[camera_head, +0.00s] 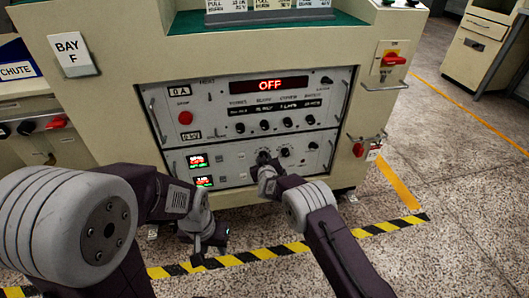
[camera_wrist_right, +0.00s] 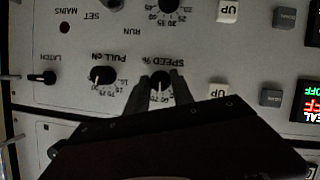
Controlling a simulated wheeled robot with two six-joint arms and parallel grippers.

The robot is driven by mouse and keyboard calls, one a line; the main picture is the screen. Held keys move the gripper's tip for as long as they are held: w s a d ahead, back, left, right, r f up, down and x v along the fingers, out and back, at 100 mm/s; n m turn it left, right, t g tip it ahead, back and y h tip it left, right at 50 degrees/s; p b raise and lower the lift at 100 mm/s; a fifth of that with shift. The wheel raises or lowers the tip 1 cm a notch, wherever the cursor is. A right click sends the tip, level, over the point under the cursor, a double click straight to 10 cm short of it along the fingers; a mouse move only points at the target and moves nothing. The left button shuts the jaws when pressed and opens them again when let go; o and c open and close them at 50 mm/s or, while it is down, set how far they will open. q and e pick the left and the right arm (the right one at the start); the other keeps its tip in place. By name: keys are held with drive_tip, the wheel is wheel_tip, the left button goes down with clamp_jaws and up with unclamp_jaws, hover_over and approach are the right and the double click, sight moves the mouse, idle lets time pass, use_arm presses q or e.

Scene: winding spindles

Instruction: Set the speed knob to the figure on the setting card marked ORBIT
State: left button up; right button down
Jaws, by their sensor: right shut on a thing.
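The speed knob (camera_wrist_right: 160,80) is a black knob under the label "SPEED %", seen upside down in the right wrist view. My right gripper (camera_wrist_right: 157,88) has its fingers on either side of the knob, shut on it. In the head view the right gripper (camera_head: 266,168) reaches the lower panel and hides most of the knob. The setting cards (camera_head: 270,4) stand at the top edge; their names are cut off and I cannot read which is ORBIT. My left gripper (camera_head: 210,242) hangs low in front of the machine, apart from it; its opening is unclear.
Beside the speed knob is a "PULL" knob (camera_wrist_right: 103,76). The upper panel has a red display (camera_head: 270,86) reading OFF and a red stop button (camera_head: 185,118). Red-handled switches sit at the right edge. Striped tape (camera_head: 260,253) crosses the open floor in front.

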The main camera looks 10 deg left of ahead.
drive_tip(key=shift+n+h+p, duration=0.3)
drive_tip(key=shift+n+p, duration=0.1)
drive_tip(key=shift+n, duration=0.1)
drive_tip(key=shift+a, duration=0.1)
drive_tip(key=c, duration=1.1)
unclamp_jaws()
drive_tip(key=p+v, duration=0.6)
drive_tip(key=v, duration=0.3)
drive_tip(key=shift+f, duration=0.15)
drive_tip(key=shift+s, duration=0.15)
